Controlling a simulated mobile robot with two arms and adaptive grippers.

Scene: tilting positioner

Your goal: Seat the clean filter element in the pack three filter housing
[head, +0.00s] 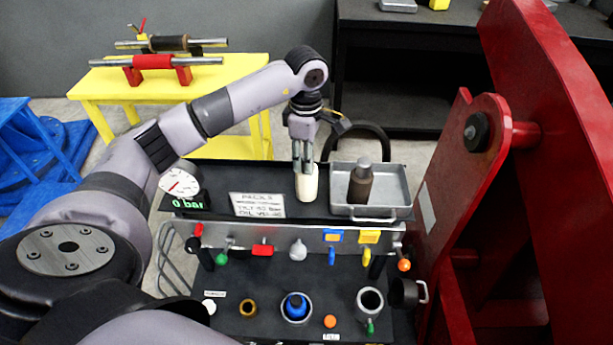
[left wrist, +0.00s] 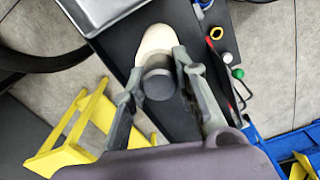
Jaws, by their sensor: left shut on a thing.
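The clean filter element (head: 307,186) is a cream cylinder over the dark top shelf of the stand. My left gripper (head: 304,166) points down and is shut on its upper end. In the left wrist view the cream element (left wrist: 155,40) and its dark cap (left wrist: 158,83) show between the fingers (left wrist: 160,88). I cannot tell whether its foot touches the shelf. An open grey cylindrical cup (head: 369,301), which looks like a filter housing, stands on the lower deck at the right. A sign (head: 257,205) reading pack 3 stands on the shelf. My right gripper is not in view.
A metal tray (head: 400,199) holds a brown used-looking element (head: 360,187). A row of coloured valve handles (head: 262,249) runs along the panel. A gauge (head: 179,184) stands above a 0 bar display. A large red frame (head: 560,130) blocks the right side.

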